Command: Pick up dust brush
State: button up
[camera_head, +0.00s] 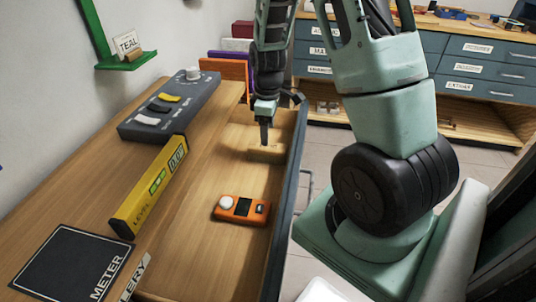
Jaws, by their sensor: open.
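My gripper (266,120) points down over the far part of an open wooden drawer (278,240). Its jaws are open, though from this side the gap between the fingers hardly shows. Just below the fingertips lies a small wood-coloured piece (266,154) in the drawer. It may be the dust brush, but no bristles can be made out. The fingertips look just above it or at its top; contact cannot be told.
An orange meter (242,208) lies nearer in the drawer. On the worktop are a yellow level (152,187), a dark panel (168,107) and a black mat (70,262) marked METER. A green shelf (126,61) juts from the wall. Labelled drawers (468,69) stand behind.

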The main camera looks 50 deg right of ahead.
aim_at(268, 149)
notch_tip(268, 149, down, 8)
jog(key=shift+f+b, duration=0.1)
jog(key=shift+b, duration=0.5)
jog(key=c, duration=1.2)
notch_tip(268, 149, up, 10)
jog(key=shift+r+p, duration=0.1)
jog(key=shift+p, duration=0.75)
